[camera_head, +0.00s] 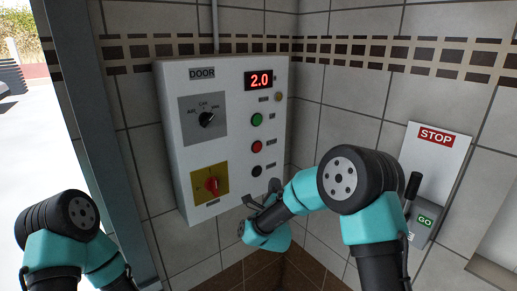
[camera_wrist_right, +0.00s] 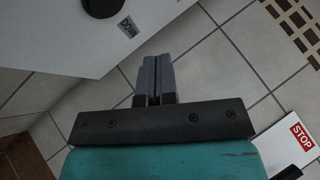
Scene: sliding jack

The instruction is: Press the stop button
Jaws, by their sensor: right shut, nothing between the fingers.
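A white control panel (camera_head: 225,100) marked DOOR is on the tiled wall. My right gripper (camera_head: 262,198) is shut and empty, just below the black button and near the panel's lower right edge. In the right wrist view, my right gripper (camera_wrist_right: 157,66) points toward the panel's edge, with a black round button (camera_wrist_right: 100,7) at the upper left. My left gripper is out of view.
The panel also has a 2.0 display (camera_head: 259,80), a selector knob (camera_head: 206,119) and a red rotary switch (camera_head: 211,185). A STOP plate (camera_head: 449,158) with a dark lever (camera_head: 412,187) and GO box (camera_head: 424,220) is on the right wall. A grey post (camera_head: 85,90) stands left.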

